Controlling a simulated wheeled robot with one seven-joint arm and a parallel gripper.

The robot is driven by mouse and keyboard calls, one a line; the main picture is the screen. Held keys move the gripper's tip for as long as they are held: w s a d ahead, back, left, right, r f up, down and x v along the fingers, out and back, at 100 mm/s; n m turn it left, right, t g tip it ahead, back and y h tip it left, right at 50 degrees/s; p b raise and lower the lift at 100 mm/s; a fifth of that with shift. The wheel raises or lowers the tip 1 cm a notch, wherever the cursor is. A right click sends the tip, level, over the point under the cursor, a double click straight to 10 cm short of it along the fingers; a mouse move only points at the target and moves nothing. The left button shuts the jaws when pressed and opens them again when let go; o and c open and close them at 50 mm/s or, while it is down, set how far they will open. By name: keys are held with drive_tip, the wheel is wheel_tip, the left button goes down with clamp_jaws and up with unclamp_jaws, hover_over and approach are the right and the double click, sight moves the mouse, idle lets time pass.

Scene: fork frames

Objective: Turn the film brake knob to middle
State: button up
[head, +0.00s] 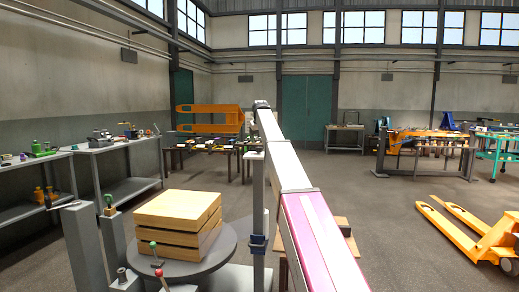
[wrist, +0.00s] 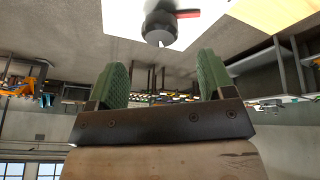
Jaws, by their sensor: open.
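A dark grey round knob (wrist: 160,27) with a red pointer (wrist: 187,13) shows at the top of the wrist view, against a white panel (wrist: 118,14). The pointer sticks out to the right in that picture. My gripper (wrist: 161,76) is open, with its two green ridged fingers apart and nothing between them. The knob lies beyond the fingertips, roughly centred between them in the picture, and is not touched. In the head view I cannot make out the gripper or tell which part is this knob.
A round grey turntable (head: 222,254) carries stacked wooden boxes (head: 178,222). Levers with a green ball (head: 153,245) and a red ball (head: 159,272) stand in front. Workbenches (head: 130,140) line the left; an orange pallet truck (head: 490,245) stands right.

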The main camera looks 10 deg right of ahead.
sight(257, 151)
drive_tip(key=x, duration=0.6)
drive_tip(key=shift+w+f, duration=0.15)
drive_tip(key=shift+f, duration=0.1)
drive_tip(key=c, duration=0.9)
